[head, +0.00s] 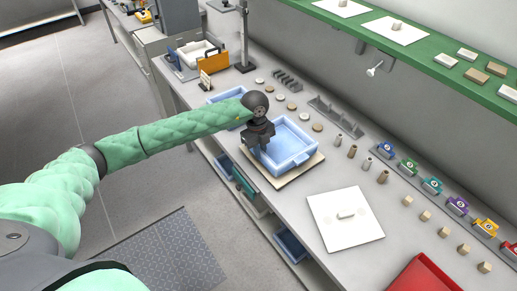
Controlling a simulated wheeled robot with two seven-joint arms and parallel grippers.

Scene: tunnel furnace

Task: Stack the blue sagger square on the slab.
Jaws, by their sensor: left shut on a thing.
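The blue sagger (291,143) is an open, light blue square tray in the middle of the head view. It is over the beige slab (283,180), whose edge shows along the sagger's front and right sides. The sagger looks roughly square to the slab; I cannot tell whether it rests on it or hangs just above. My left gripper (259,149) is shut on the sagger's left wall, and the fingertips are partly hidden. A second blue sagger (228,94) stands behind my left forearm, partly covered. My right gripper is not in view.
A white square board (345,217) with a small block lies right of the slab. Small cones (352,151) and round discs (292,106) line the bench behind. A red tray (425,276) is at the bottom right. A green shelf (420,50) overhangs the back.

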